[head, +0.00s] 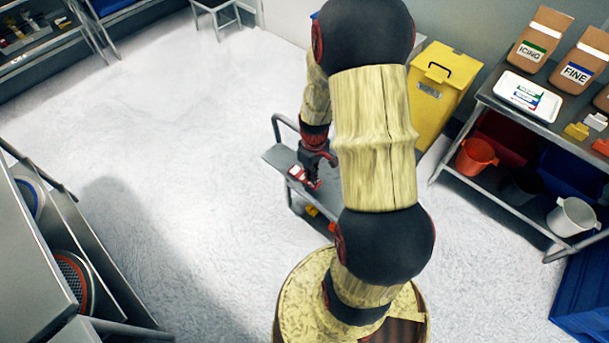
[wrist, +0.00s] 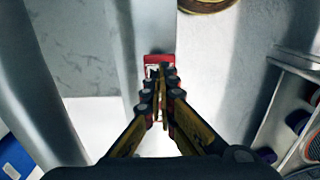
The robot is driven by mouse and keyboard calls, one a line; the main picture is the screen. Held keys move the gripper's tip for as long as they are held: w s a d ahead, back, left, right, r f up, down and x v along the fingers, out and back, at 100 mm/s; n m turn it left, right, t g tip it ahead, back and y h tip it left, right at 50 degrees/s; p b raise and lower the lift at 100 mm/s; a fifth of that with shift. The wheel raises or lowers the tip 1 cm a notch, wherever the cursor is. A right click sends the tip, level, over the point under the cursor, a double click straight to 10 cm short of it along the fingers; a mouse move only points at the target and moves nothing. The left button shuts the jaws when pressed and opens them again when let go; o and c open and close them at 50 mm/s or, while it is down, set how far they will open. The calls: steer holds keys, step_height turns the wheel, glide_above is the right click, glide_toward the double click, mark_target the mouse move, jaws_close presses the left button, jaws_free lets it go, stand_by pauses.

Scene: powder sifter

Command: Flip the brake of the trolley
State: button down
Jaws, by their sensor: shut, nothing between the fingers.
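The grey metal trolley (head: 280,157) stands left of my arm in the head view, with a raised bar handle at its back left. My gripper (head: 306,178) is over the trolley's near side, pointing down. In the wrist view my gripper (wrist: 160,82) has its fingers together, with nothing held. A small red part (wrist: 157,62) shows just beyond the fingertips, against a grey strip of metal; it may be the brake. The fingers partly cover it, and I cannot tell whether they touch it. My arm hides the trolley's right side in the head view.
A yellow bin (head: 440,85) stands behind the trolley. A steel table (head: 492,92) with bags, a tray and buckets is at the right. A steel rack with round sieves (head: 75,280) is at the lower left. The floor left of the trolley is clear.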

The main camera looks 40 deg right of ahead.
steer(key=shift+f+b, duration=0.3)
steer(key=shift+f, duration=0.25)
stand_by(0.4)
steer(key=shift+r+p, duration=2.85)
steer(key=shift+r, duration=0.7)
